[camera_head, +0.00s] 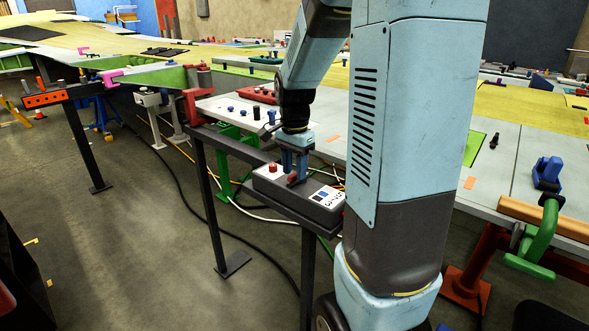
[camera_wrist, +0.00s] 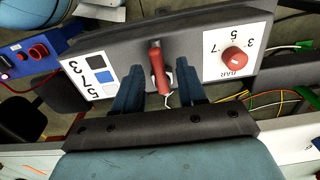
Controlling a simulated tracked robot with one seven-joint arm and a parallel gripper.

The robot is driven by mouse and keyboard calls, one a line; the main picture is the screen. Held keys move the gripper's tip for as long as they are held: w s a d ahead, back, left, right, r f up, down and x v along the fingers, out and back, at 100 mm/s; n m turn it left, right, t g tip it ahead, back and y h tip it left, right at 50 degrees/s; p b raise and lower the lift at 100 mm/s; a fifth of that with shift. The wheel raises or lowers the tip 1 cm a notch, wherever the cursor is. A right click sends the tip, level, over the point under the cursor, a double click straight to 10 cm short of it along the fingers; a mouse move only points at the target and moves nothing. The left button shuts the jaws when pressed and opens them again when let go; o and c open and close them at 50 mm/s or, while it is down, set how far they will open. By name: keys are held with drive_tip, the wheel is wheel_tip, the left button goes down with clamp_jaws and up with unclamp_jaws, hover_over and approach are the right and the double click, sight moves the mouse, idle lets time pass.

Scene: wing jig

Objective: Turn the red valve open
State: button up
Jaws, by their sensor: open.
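The red valve, a red lever handle (camera_wrist: 158,68), stands on a grey box (camera_wrist: 190,28) in the wrist view. My gripper (camera_wrist: 158,76) is open, with one blue finger on each side of the lever. A gap shows on both sides, so the lever is not clamped. In the head view the fingers of my gripper (camera_head: 295,172) point down at the box (camera_head: 326,209), and the red lever (camera_head: 292,179) is partly hidden at their tips.
A red round knob (camera_wrist: 234,58) on a white "BAR" dial plate sits beside the lever. A white label with numbers (camera_wrist: 88,76) is on its other side. The box rests on a dark stand (camera_head: 283,203). Cables hang behind, near the wing panels (camera_head: 500,140).

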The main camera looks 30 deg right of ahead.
sight(295, 173)
wheel_tip(295, 173, up, 13)
idle(0.4)
idle(0.5)
